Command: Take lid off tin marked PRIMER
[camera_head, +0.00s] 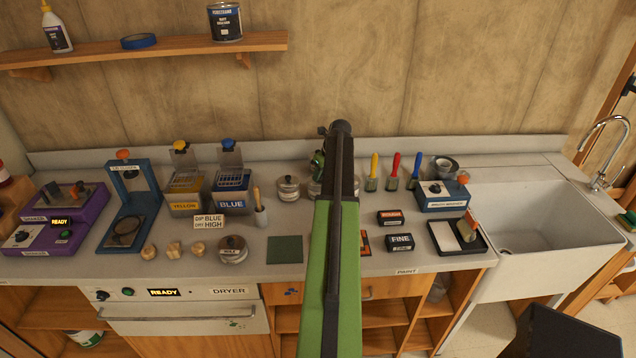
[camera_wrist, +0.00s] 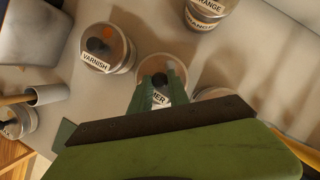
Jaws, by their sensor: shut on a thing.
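In the wrist view, the PRIMER tin (camera_wrist: 178,62) stands below my gripper, with only the end of its label, "MER", readable. My gripper (camera_wrist: 161,84) has its green fingers on either side of the dark knob (camera_wrist: 160,79) of the lid and is shut on it. I cannot tell whether the lid is seated or slightly raised. In the head view my arm hides most of this tin and the fingertips.
A VARNISH tin (camera_wrist: 107,50) stands close to the left, with an ORANGE tin (camera_wrist: 206,12) beyond in the wrist view. Another tin (camera_wrist: 213,94) is partly hidden at right. A green mat (camera_head: 285,249) lies on the counter. Brushes (camera_head: 393,172) and the sink (camera_head: 545,225) are right.

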